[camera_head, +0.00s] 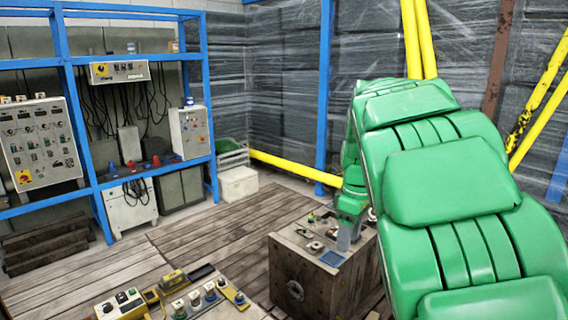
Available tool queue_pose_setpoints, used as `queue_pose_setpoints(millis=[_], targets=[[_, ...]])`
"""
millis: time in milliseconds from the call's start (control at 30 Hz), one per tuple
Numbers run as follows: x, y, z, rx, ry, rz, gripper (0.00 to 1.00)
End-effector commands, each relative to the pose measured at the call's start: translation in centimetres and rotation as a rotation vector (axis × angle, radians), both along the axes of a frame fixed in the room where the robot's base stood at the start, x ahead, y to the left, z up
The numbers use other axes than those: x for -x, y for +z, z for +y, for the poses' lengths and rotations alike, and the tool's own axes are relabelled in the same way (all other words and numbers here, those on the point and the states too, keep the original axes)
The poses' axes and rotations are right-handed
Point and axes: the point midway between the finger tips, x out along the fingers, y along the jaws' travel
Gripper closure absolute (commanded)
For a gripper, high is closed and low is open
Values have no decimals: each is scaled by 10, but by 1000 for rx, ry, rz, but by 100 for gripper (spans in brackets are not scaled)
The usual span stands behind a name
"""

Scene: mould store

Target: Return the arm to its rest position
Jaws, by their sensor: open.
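My green arm (450,185) fills the right side of the head view. It rises from the lower right corner, bends near the top and comes down behind its own thick links. My gripper (345,238) shows small at its far end, pointing down over the top of a wooden box (310,285). It is open, and I see nothing held in it. The fingertips are small, and I cannot tell whether they touch the box top. The arm hides part of the box's right side.
Small parts and a blue pad (332,259) lie on the box top. A bench with knobs and a yellow device (172,280) stands at the lower front. Blue shelving (95,185) with control boxes stands left. The plank floor (205,235) between is clear. Yellow rails (295,168) run behind.

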Motion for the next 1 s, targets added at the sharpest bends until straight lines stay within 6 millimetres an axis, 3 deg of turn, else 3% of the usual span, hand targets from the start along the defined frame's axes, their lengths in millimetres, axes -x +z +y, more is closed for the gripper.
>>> queue_pose_setpoints(millis=[367,600,867,1000], targets=[[83,32,19,-157,-288,11,45],[136,45,41,-265,-440,38,45],[195,51,71,-371,-582,97,45],[231,45,86,-390,-656,144,45]])
